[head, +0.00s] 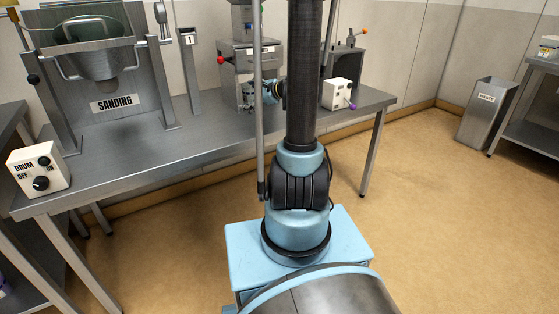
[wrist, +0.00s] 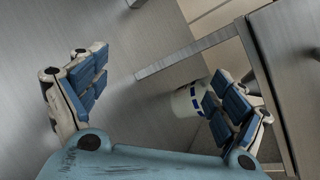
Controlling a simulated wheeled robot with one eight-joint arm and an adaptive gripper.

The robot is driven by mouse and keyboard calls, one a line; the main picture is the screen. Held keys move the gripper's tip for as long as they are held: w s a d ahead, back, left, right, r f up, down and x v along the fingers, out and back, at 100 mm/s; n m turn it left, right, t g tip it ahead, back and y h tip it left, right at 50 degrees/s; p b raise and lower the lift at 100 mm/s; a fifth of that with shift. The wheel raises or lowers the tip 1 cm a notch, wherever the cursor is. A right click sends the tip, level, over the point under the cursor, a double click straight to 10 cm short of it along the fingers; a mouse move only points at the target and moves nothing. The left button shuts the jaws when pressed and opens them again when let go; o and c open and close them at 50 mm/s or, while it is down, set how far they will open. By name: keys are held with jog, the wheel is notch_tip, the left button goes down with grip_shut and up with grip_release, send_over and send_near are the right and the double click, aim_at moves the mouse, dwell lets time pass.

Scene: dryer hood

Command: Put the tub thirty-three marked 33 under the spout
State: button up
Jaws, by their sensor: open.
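My gripper (wrist: 158,78) is open in the wrist view, with its blue-padded fingers spread wide apart. A white tub (wrist: 187,100) with dark blue marks shows just beside the right finger, which hides part of it. I cannot read a number on it, and nothing is clearly held between the fingers. In the head view my gripper (head: 248,94) is low at the front of a grey machine (head: 247,58) on the steel bench, partly hidden by my arm. No tub can be made out there. I cannot clearly tell a spout in either view.
A post marked 1 (head: 191,70) stands beside the machine. A white box (head: 337,93) is at the right. A waste bin (head: 487,112) stands on the floor.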

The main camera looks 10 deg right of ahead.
jog(key=s+a+n+g, duration=0.1)
jog(key=s+n, duration=0.1)
jog(key=s, duration=0.1)
jog(key=s+a+n+g+h, duration=0.1)
jog(key=s+n, duration=0.1)
jog(key=s, duration=0.2)
jog(key=s+a+n+g, duration=0.1)
jog(key=s+n, duration=0.1)
jog(key=s, duration=0.1)
jog(key=shift+s+a+f+n+h, duration=0.3)
jog(key=shift+a+f, duration=0.1)
jog(key=s+d+f+n+g+h, duration=0.2)
jog(key=s+n, duration=0.2)
jog(key=s, duration=0.5)
jog(key=s+d+f+n+g+h, duration=0.1)
jog(key=s+d+f+n+h, duration=0.2)
jog(key=s, duration=0.6)
jog(key=s+d+f+n+g+h, duration=0.2)
jog(key=s+n, duration=0.4)
jog(key=s, duration=0.3)
jog(key=shift+d+f+n+g, duration=0.15)
jog(key=shift+f+n+g, duration=0.05)
jog(key=shift+n+g, duration=0.1)
jog(key=shift+w+f, duration=0.2)
jog(key=shift+w, duration=0.25)
